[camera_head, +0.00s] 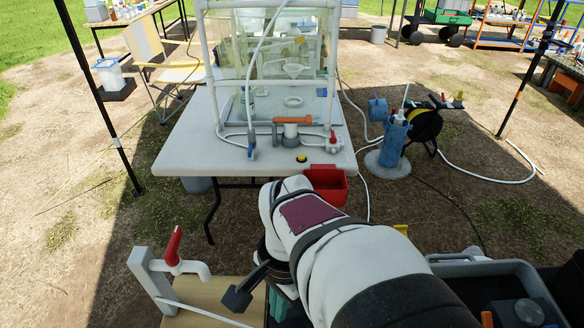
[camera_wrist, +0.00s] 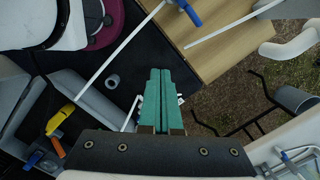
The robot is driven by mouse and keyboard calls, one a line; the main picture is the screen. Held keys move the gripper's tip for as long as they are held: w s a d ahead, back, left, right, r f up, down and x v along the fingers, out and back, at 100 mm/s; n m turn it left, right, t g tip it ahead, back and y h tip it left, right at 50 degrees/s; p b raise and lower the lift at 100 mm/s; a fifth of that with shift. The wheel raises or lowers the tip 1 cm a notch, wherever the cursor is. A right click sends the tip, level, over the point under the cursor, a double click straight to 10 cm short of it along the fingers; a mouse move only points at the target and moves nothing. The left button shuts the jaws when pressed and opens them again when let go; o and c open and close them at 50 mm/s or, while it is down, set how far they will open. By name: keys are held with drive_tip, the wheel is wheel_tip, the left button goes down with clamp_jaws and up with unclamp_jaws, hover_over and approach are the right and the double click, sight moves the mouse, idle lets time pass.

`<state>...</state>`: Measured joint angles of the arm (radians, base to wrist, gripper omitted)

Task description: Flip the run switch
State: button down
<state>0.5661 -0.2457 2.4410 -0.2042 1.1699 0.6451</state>
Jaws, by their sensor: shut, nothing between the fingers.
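My gripper (camera_wrist: 160,72) shows in the wrist view as two teal fingers pressed together, with nothing between them. In the head view my white arm hides most of it. I cannot make out the run switch for certain in either view. A small black and yellow knob or button (camera_head: 301,158) sits on the near edge of the white table (camera_head: 190,150) in the head view, too small to identify. In the wrist view, a white part (camera_wrist: 131,113) lies partly hidden behind the fingers. The fingers are over a dark surface (camera_wrist: 120,50) beside a wooden board (camera_wrist: 215,40).
A red-handled tap (camera_head: 172,245) stands at the lower left. A red bin (camera_head: 327,184) hangs at the table's front edge. A clear tank (camera_head: 280,60) in a white pipe frame stands on the table. A grey tray (camera_head: 500,268) lies at the lower right. A yellow tool (camera_wrist: 60,118) lies left of my fingers.

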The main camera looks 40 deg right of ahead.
drive_tip(key=s+d+m+t+h, duration=0.1)
drive_tip(key=s+d+m, duration=0.2)
drive_tip(key=d+m, duration=0.5)
drive_tip(key=s+d+m, duration=0.4)
drive_tip(key=d+m, duration=0.5)
drive_tip(key=s+d+r+m+h, duration=0.1)
drive_tip(key=s+d+r+m, duration=0.1)
drive_tip(key=s+d+m, duration=0.4)
drive_tip(key=s+m, duration=0.3)
drive_tip(key=s, duration=0.1)
drive_tip(key=shift+s+d+m+h, duration=0.3)
drive_tip(key=shift+s+m+h, duration=0.05)
drive_tip(key=shift+m+h, duration=0.05)
drive_tip(key=f, duration=0.4)
drive_tip(key=w+d+f, duration=0.1)
drive_tip(key=f, duration=0.4)
drive_tip(key=w+f, duration=0.1)
drive_tip(key=f, duration=0.3)
drive_tip(key=shift+d+f, duration=0.35)
drive_tip(key=shift+d, duration=0.05)
